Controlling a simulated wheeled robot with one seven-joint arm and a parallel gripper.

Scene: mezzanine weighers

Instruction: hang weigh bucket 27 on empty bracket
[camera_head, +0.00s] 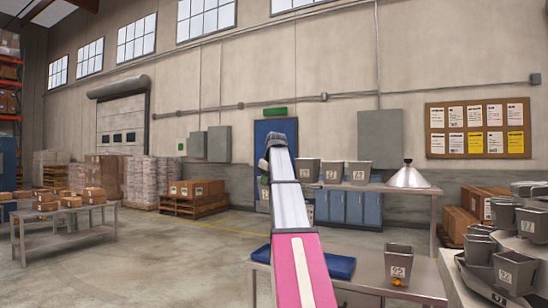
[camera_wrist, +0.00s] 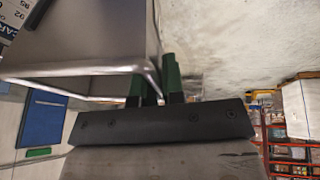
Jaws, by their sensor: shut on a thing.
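The bucket fills the upper left of that view. A label with dark printing is cut off at its corner, and I cannot read its full number. In the head view my arm reaches forward and hides the gripper and the held bucket. A weigher (camera_head: 462,283) carrying several grey buckets stands at the right edge, one bucket (camera_head: 514,272) marked with what looks like 92. I cannot make out an empty bracket.
Three grey buckets, one of them here (camera_head: 358,173), and a metal cone (camera_head: 408,177) stand on a bench. A bucket (camera_head: 398,263) marked 95 stands on a nearer table (camera_head: 425,283) with a blue pad (camera_head: 340,266). A table with cartons (camera_head: 60,236) is left. The floor between is clear.

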